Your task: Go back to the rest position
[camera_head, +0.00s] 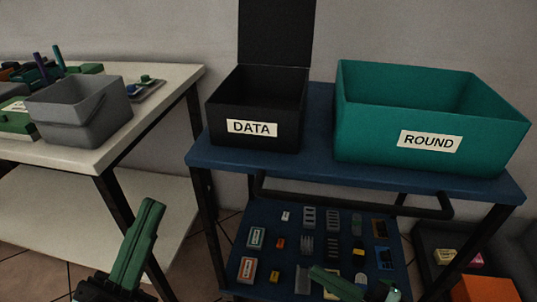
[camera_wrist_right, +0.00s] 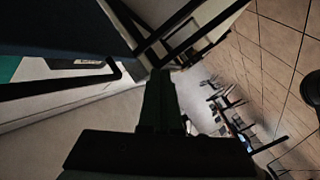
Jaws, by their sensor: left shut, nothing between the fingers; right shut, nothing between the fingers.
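My left gripper (camera_head: 151,208) is at the lower left of the head view, its green fingers shut and pointing up, with nothing between them. It is in front of the gap between the two tables. My right gripper (camera_head: 322,272) shows only in part at the bottom edge of the head view, in front of the blue cart's lower shelf. In the right wrist view its dark green fingers (camera_wrist_right: 160,78) are together and empty. No cable is in view.
A blue cart (camera_head: 315,172) carries a black open-lidded DATA box (camera_head: 228,110) and a teal ROUND bin (camera_head: 375,140). Small parts lie on its lower shelf (camera_head: 262,215). A white table (camera_head: 180,78) at left holds a grey bin (camera_head: 75,115). An orange box (camera_head: 485,290) is at lower right.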

